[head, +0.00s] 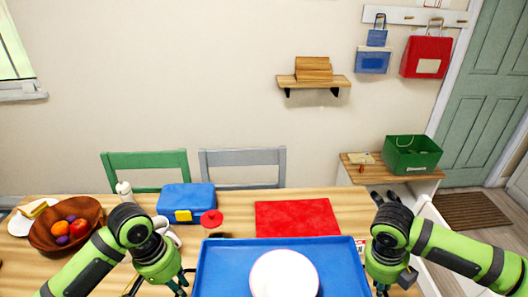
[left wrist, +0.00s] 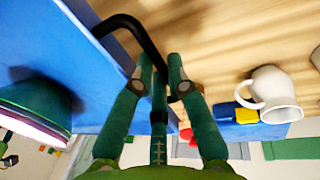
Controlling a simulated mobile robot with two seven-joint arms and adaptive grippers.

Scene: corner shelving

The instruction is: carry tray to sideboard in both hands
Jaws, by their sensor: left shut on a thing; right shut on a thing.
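The blue tray (head: 335,262) is at the bottom middle of the head view, in front of me, its near edge cut off. A white round dish (head: 284,275) is on it; the left wrist view shows dark green ware with a pale rim (left wrist: 35,125) on the tray. My left gripper (head: 180,284) is at the tray's left side, shut on its black handle (left wrist: 138,35). My right gripper (head: 382,287) is shut at the tray's right side; its grip is hidden. A low white unit with a wooden top (head: 352,172), perhaps the sideboard, stands at the right.
The dining table (head: 345,205) holds a fruit bowl (head: 88,210), a blue box (head: 185,198), a red mat (head: 297,218) and a white mug (left wrist: 272,95). Two chairs (head: 145,158) stand behind it. A green crate (head: 413,155) occupies the unit's right part; small items lie left of it.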

